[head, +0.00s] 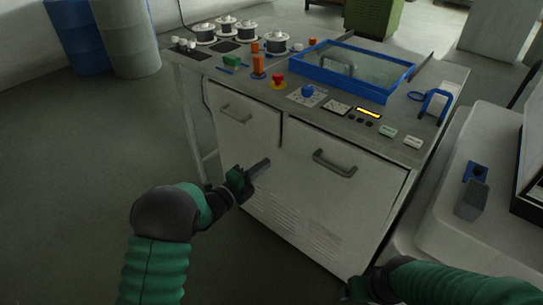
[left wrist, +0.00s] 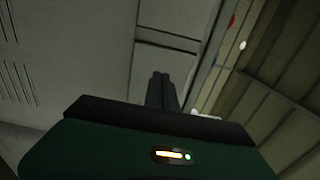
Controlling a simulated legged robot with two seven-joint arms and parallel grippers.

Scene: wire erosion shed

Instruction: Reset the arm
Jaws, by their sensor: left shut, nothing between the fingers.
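My left gripper (head: 259,169) is in front of the white machine cabinet (head: 245,150), below its left door handle (head: 236,114). Its fingers are shut with nothing between them. In the left wrist view the closed fingers (left wrist: 161,92) point toward pale cabinet panels. My left arm comes in from the lower left, bent at the elbow. My right arm comes in from the lower right, low in front of the cabinet's right side. The fingers of my right gripper are not clearly visible at the bottom edge.
The cabinet top carries a blue-framed tank (head: 337,83), an orange lever (head: 258,65), a red button (head: 277,79), a blue knob (head: 307,91) and wire spools (head: 277,42). A pale table (head: 451,185) stands right. Blue (head: 75,35) and grey (head: 126,38) barrels stand back left. The left floor is clear.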

